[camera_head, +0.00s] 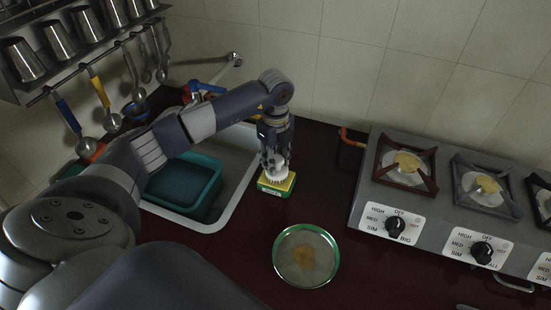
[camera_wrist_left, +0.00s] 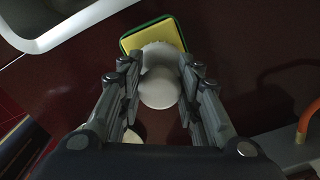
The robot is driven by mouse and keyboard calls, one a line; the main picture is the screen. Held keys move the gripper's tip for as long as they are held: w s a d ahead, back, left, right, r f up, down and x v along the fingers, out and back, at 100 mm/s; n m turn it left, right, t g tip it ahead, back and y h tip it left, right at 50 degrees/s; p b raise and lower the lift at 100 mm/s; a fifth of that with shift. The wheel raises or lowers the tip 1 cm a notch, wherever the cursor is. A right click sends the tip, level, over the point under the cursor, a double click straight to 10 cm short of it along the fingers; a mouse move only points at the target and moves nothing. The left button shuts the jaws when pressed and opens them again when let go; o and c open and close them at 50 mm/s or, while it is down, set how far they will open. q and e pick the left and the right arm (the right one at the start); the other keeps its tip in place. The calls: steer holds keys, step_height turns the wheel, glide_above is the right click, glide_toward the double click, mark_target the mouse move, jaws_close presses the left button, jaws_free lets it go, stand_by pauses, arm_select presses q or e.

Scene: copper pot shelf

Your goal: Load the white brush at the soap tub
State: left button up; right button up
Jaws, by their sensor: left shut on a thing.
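My left gripper (camera_head: 275,160) points down at the counter beside the sink, shut on the white brush (camera_head: 278,172). The brush's round white knob (camera_wrist_left: 160,88) sits between the fingers in the left wrist view. Its bristles overlap the yellow top of the green-sided soap tub (camera_head: 275,188), which also shows in the left wrist view (camera_wrist_left: 172,31). The brush is over the tub's surface; I cannot tell whether the bristles press on it. My right gripper is in neither view.
A green-rimmed plate with a brown stain (camera_head: 306,276) lies on the dark red counter. A stove (camera_head: 425,208) stands at the right. The sink (camera_head: 238,190) holds a teal basin (camera_head: 213,190). Ladles and metal cups hang at the upper left. The counter around the plate is clear.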

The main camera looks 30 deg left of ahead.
mark_target(276, 158)
arm_select(q)
steer(key=shift+f+b, duration=0.3)
steer(key=shift+f, duration=0.15)
steer(key=shift+f, duration=0.1)
stand_by(1.0)
steer(key=shift+r+p, duration=2.6)
steer(key=shift+r, duration=1)
steer(key=shift+d, duration=0.1)
